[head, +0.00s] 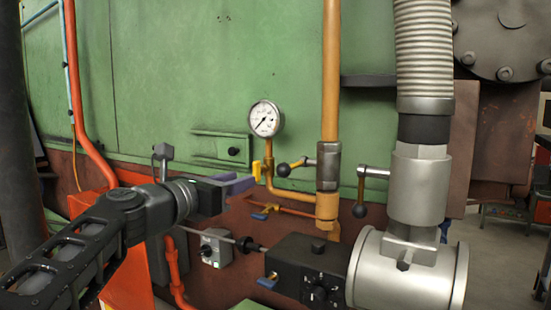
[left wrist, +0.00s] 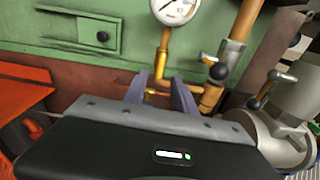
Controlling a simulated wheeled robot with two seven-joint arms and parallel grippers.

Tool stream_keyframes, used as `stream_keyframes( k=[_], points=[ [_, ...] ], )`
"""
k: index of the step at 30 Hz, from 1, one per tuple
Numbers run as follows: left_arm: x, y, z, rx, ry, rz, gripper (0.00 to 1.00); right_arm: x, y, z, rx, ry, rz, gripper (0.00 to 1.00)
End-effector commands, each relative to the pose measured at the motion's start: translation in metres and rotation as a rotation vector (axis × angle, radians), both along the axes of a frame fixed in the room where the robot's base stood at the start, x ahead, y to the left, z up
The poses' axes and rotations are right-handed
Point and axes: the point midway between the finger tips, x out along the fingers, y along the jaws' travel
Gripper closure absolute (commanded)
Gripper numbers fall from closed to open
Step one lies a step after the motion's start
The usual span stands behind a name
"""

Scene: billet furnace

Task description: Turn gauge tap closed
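The pressure gauge (head: 265,118) has a white round dial and sits on a thin brass pipe in front of the green furnace wall. The gauge tap (head: 256,170) is a small yellow lever, standing roughly upright beside that pipe. In the left wrist view the tap (left wrist: 160,64) shows on the pipe just beyond my fingers. My left gripper (head: 243,184) is just left of and slightly below the tap. In the left wrist view its two fingers (left wrist: 160,92) are apart, with nothing clearly held between them. Contact with the tap cannot be told. My right gripper is out of view.
A ball-ended lever (head: 283,170) sits right of the gauge pipe. A thick orange pipe (head: 330,80) and a large grey valve body (head: 418,185) stand further right.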

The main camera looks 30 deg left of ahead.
Motion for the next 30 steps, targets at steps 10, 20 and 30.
stream_keyframes(
  k=[10,20,30],
  points=[
    [-0.008,-0.001,0.015,-0.022,-0.027,0.0,0.67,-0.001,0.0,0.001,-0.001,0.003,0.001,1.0],
    [0.013,-0.001,0.015,-0.023,-0.023,-0.001,0.67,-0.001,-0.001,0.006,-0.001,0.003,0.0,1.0],
    [0.062,0.001,0.015,-0.02,-0.024,0.0,0.67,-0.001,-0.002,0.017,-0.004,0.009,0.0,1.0]
  ],
)
